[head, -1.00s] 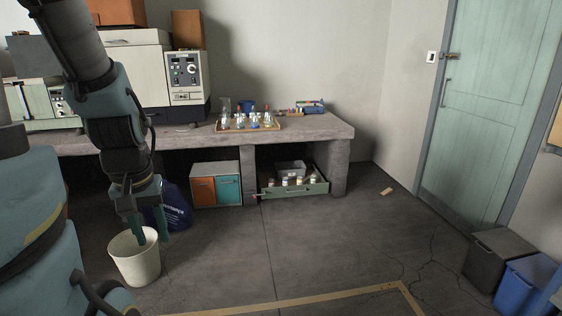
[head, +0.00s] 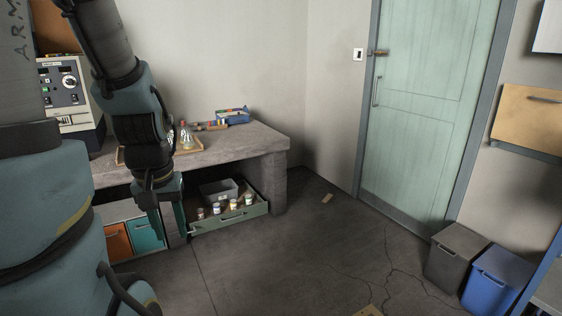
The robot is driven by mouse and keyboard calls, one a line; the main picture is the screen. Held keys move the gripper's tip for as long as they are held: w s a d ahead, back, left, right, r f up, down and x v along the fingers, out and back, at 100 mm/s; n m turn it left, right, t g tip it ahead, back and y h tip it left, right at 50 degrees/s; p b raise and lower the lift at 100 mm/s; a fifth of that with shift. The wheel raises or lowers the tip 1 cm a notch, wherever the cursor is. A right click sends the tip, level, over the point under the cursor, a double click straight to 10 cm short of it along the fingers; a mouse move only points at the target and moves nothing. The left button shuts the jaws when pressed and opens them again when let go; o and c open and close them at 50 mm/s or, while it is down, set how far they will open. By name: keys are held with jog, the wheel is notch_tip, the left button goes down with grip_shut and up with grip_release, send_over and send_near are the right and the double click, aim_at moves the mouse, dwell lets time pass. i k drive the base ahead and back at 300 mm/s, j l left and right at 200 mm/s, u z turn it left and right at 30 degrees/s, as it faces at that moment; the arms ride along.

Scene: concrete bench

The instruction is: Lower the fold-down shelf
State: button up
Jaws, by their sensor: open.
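A light wooden panel (head: 535,122) is on the right wall, cut off by the right edge. It looks like the fold-down shelf, standing upright flat against the wall. A dark handle bar shows near its top and a grey rail (head: 528,160) runs along its bottom edge. My gripper (head: 167,222) hangs pointing down on the left, in front of the bench, far from the panel. Its fingers are apart with nothing seen between them.
The concrete bench (head: 240,142) stands left, with an open green drawer (head: 232,219) beneath. A green door (head: 417,110) is at the back. A dark grey bin (head: 456,257) and a blue bin (head: 497,276) stand below the panel.

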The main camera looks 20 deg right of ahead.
aim_at(529, 117)
jog(key=i+l+z, duration=0.2)
jog(key=i+z, duration=0.55)
jog(key=i, duration=0.15)
jog(key=i+z, duration=0.4)
jog(key=i+j+z, duration=0.35)
jog(key=i, duration=0.2)
jog(key=i+l, duration=0.3)
jog(key=i, duration=0.2)
jog(key=i+l, duration=0.3)
jog(key=i, duration=0.15)
jog(key=i+l, duration=0.3)
jog(key=i, duration=0.2)
jog(key=j+u, duration=0.05)
